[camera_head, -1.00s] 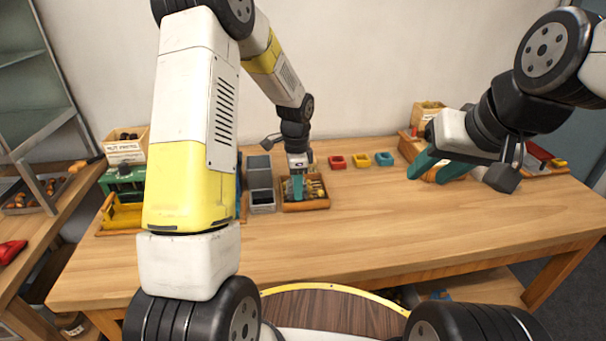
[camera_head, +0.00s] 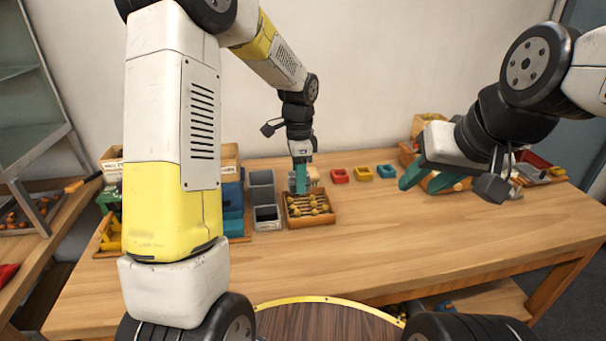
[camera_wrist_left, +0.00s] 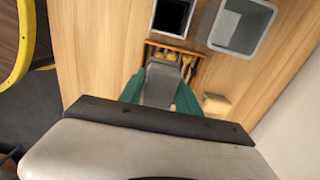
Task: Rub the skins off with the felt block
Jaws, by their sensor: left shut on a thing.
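A wooden tray (camera_head: 312,223) stands on the table with several yellowish chestnuts (camera_head: 309,204) in it. In the left wrist view the tray (camera_wrist_left: 196,72) shows partly, with yellow chestnuts (camera_wrist_left: 170,55) at its end. My left gripper (camera_head: 300,188) is at the tray's back edge, fingers pointing down. Its teal fingers are shut on a grey block, the felt block (camera_wrist_left: 160,87), which mostly hides behind the fingers in the head view. Whether the block touches the chestnuts, I cannot tell. My right gripper (camera_head: 418,184) is open and empty above the right part of the table.
Grey bins (camera_head: 267,217) stand left of the tray. Red, yellow and blue small trays (camera_head: 363,173) stand behind it to the right. A small wooden block (camera_wrist_left: 216,103) is near the tray. The table's middle and front right (camera_head: 430,235) are clear.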

